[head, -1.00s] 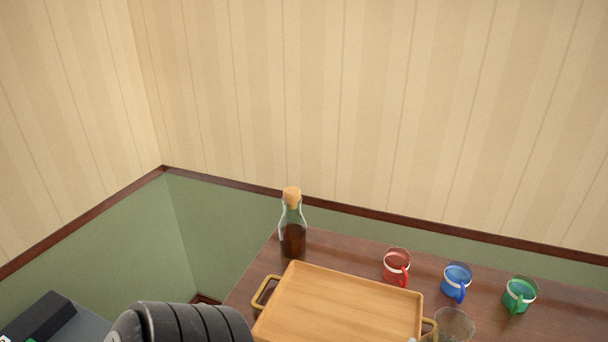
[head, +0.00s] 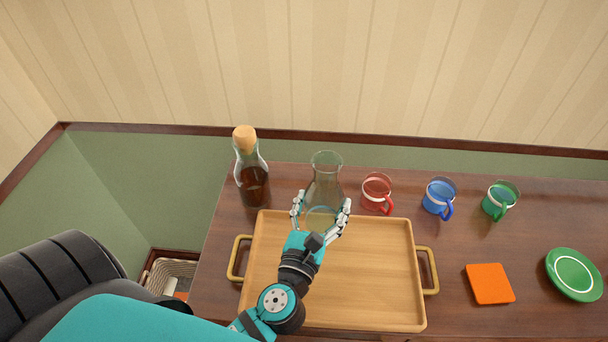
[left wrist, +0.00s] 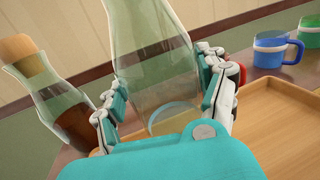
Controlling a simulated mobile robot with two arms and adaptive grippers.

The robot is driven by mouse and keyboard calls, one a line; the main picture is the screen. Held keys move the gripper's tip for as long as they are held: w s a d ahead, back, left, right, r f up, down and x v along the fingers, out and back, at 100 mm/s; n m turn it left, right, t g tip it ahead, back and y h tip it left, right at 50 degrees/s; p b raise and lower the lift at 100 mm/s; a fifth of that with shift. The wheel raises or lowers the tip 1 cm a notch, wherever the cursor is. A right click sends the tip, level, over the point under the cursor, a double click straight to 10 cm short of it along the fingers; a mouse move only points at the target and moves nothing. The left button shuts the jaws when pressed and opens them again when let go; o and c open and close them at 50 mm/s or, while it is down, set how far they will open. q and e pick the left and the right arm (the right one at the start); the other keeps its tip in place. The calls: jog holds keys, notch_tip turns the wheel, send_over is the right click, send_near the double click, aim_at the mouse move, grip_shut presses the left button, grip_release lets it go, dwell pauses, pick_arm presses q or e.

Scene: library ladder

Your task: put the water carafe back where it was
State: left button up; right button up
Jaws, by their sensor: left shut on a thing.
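The clear glass water carafe (head: 326,178) is upright at the back edge of the wooden tray, between the corked bottle and the red mug. My left gripper (head: 322,206) is shut around its lower body from the front. In the left wrist view the carafe (left wrist: 152,50) stands between the two fingers (left wrist: 165,100), and its top is out of frame. I cannot tell whether its base touches the table. My right gripper is not in view.
A corked bottle of dark liquid (head: 252,185) stands left of the carafe. Red (head: 376,192), blue (head: 439,197) and green (head: 500,200) mugs stand to the right. The empty tray (head: 380,290) lies in front. An orange square (head: 490,284) and a green plate (head: 574,275) lie at right.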

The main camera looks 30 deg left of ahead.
pick_arm(q)
jog(key=w+a+f, duration=0.1)
jog(key=w+a, duration=0.1)
jog(key=w, duration=0.1)
jog(key=w+a+f, duration=0.1)
jog(key=w+a, duration=0.2)
jog(key=w+a+f, duration=0.2)
jog(key=w, duration=0.1)
jog(key=shift+a+f, duration=0.1)
jog(key=shift+a, duration=0.3)
jog(key=shift+f, duration=0.15)
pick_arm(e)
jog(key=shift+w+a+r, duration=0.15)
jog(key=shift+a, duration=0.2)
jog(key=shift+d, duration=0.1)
pick_arm(q)
jog(key=shift+b, duration=0.3)
jog(key=o, duration=1.3)
jog(key=shift+s+f, duration=0.1)
jog(key=shift+f, duration=0.1)
jog(key=o, duration=0.4)
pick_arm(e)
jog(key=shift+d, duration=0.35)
